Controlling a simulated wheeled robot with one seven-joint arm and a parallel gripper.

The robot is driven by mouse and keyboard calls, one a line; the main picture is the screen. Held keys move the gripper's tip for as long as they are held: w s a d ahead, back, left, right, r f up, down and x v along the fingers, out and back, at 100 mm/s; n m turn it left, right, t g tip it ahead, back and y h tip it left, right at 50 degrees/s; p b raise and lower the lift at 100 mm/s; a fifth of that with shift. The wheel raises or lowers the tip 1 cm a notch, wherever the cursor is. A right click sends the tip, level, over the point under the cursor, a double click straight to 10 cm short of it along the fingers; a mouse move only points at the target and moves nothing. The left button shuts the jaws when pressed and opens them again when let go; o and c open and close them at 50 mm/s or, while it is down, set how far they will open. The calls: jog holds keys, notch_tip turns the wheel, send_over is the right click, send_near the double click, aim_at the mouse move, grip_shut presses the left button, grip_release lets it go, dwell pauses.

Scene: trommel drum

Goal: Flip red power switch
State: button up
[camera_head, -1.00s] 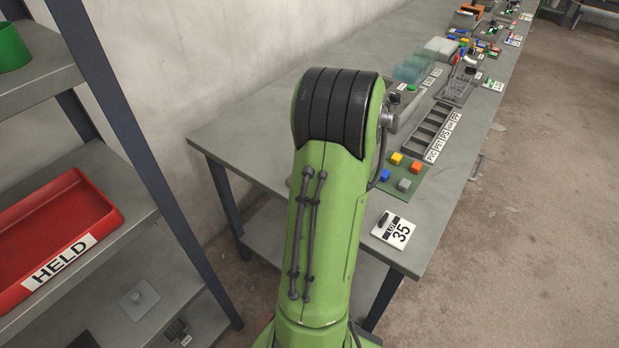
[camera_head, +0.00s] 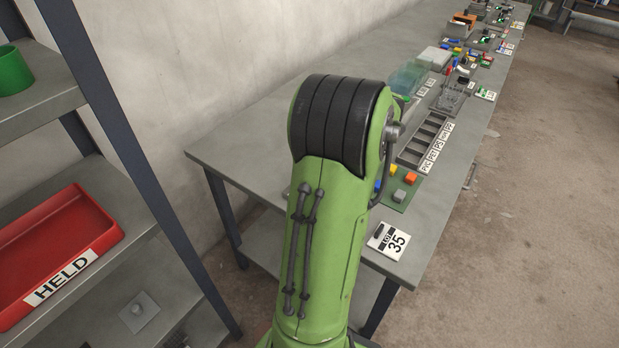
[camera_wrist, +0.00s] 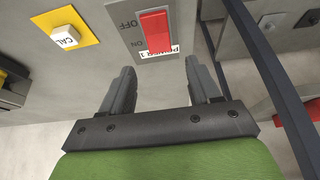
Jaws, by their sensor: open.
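The red power switch (camera_wrist: 155,30) shows at the top middle of the wrist view. It is a red rocker on a grey plate (camera_wrist: 128,22) marked OFF and ON, with a label reading POWER 1 beside it. My gripper (camera_wrist: 160,75) is open, its two dark fingers apart and pointing toward the switch plate. The fingertips look short of the switch, with nothing between them. I cannot tell whether they touch the panel.
A white CAL button (camera_wrist: 65,37) on a yellow plate is left of the switch. A dark post (camera_wrist: 262,75) stands to the right. In the head view a long grey table (camera_head: 240,150) carries trays and blocks, and a shelf with a red HELD tray (camera_head: 100,222) is at left.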

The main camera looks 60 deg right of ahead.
jog(key=p+v, duration=0.3)
jog(key=v, duration=0.7)
jog(key=shift+w, duration=0.1)
